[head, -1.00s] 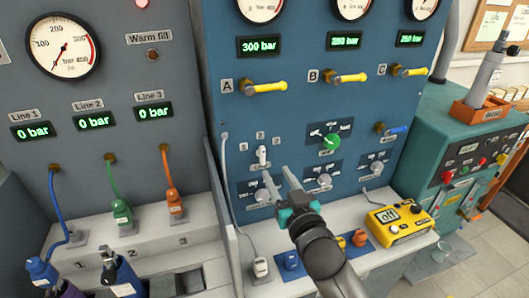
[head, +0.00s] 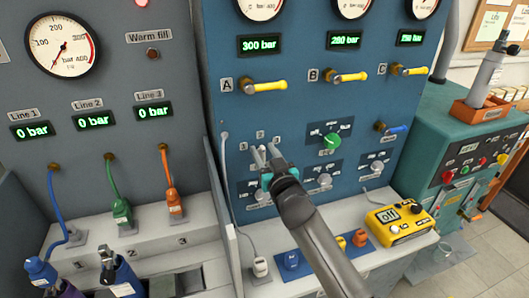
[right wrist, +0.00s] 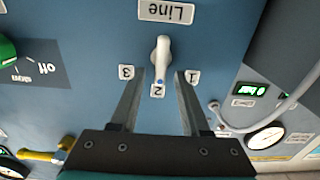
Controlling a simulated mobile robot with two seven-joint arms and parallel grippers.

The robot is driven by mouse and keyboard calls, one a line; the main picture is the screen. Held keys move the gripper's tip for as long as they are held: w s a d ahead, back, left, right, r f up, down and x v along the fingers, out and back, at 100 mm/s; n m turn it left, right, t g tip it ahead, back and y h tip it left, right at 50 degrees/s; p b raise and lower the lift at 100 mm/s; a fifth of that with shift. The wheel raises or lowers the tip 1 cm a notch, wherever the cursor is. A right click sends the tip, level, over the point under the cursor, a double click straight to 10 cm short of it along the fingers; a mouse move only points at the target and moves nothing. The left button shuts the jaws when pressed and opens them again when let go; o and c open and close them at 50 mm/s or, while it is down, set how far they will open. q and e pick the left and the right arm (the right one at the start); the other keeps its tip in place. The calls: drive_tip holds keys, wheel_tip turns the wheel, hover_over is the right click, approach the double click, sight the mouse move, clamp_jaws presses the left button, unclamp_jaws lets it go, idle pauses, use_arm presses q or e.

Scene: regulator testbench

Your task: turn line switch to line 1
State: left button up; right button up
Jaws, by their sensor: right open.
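The line switch (right wrist: 162,58) is a white lever on the blue panel, upside down in the right wrist view. Its tip, with a blue dot, points at label 2 (right wrist: 157,90). Label 1 (right wrist: 192,76) is on the right of it and label 3 (right wrist: 126,72) on the left in that view. My right gripper (right wrist: 159,76) is open, with one finger on each side of the lever's tip. Gaps show between the lever and both fingers. In the head view my right gripper (head: 265,150) is at the panel and mostly hides the switch. My left gripper is not in view.
Yellow valve handles (head: 264,86) are above the switch. A green-knobbed selector (head: 331,142) is to its right and grey knobs are below. A yellow meter (head: 399,222) stands on the ledge. A grey cable (head: 227,180) hangs left of the switch.

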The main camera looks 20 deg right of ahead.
drive_tip(key=shift+c, duration=0.3)
clamp_jaws()
drive_tip(key=shift+n, duration=0.3)
drive_tip(key=shift+a+n+p, duration=0.25)
drive_tip(key=shift+n+p, duration=0.05)
drive_tip(key=shift+n, duration=0.7)
drive_tip(key=n, duration=0.2)
drive_tip(key=shift+a+f+n, duration=0.1)
drive_tip(key=shift+a+n, duration=0.15)
drive_tip(key=shift+n, duration=0.05)
drive_tip(key=shift+a+f+n, duration=0.15)
drive_tip(key=shift+n, duration=1)
drive_tip(key=shift+a+f+n, duration=0.1)
drive_tip(key=shift+f+n, duration=0.05)
drive_tip(key=shift+n, duration=0.95)
drive_tip(key=shift+a+f+n, duration=0.15)
drive_tip(key=shift+n, duration=1)
